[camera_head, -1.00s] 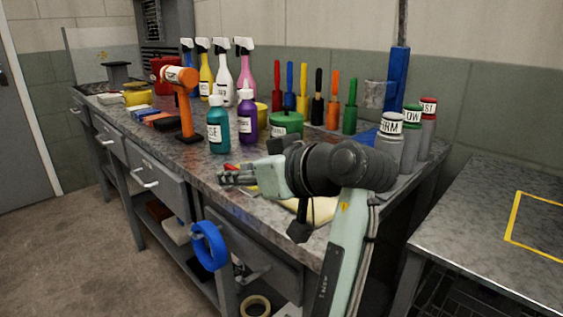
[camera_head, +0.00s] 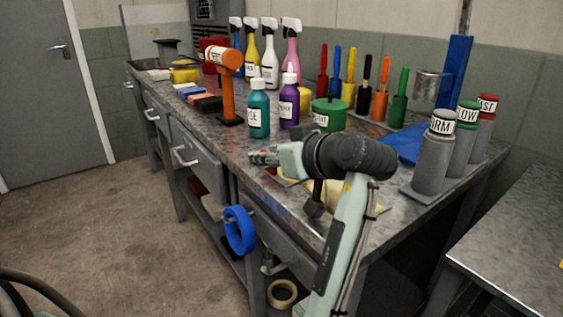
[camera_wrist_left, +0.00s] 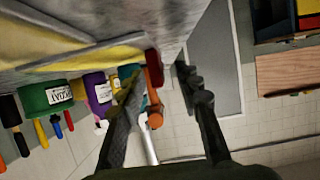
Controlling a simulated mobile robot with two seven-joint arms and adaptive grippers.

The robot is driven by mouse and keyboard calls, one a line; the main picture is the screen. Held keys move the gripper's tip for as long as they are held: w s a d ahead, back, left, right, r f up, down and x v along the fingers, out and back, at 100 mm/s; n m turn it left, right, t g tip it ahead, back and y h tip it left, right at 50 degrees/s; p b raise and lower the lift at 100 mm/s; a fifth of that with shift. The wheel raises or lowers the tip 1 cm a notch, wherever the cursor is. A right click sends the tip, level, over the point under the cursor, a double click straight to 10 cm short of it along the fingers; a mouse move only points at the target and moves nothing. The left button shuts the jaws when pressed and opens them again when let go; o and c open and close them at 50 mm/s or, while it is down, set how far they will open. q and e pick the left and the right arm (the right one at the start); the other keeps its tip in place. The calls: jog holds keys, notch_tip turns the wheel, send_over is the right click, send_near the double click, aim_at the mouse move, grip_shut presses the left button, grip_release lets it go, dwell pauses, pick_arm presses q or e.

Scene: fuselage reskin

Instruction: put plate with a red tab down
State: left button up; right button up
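My left gripper (camera_head: 260,157) is over the front part of the workbench and points left in the head view. In the left wrist view its two dark fingers (camera_wrist_left: 158,85) stand apart with nothing held between them. A small red piece (camera_head: 271,170) shows just below the fingers; I cannot tell whether it is a tab. A pale yellow sheet (camera_head: 345,197) lies on the bench, partly behind my arm; yellow material (camera_wrist_left: 85,64) also shows in the left wrist view. I cannot make out a plate with a red tab for certain. My right gripper is not in view.
The workbench (camera_head: 395,215) carries a teal bottle (camera_head: 259,112), purple bottle (camera_head: 289,103), green can (camera_head: 329,115), orange hammer (camera_head: 228,95) and grey canisters (camera_head: 433,155). Blue tape (camera_head: 239,230) hangs at the front.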

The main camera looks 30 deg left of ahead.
pick_arm(q)
jog(key=shift+c, duration=0.3)
grip_shut()
jog(key=shift+r, duration=0.15)
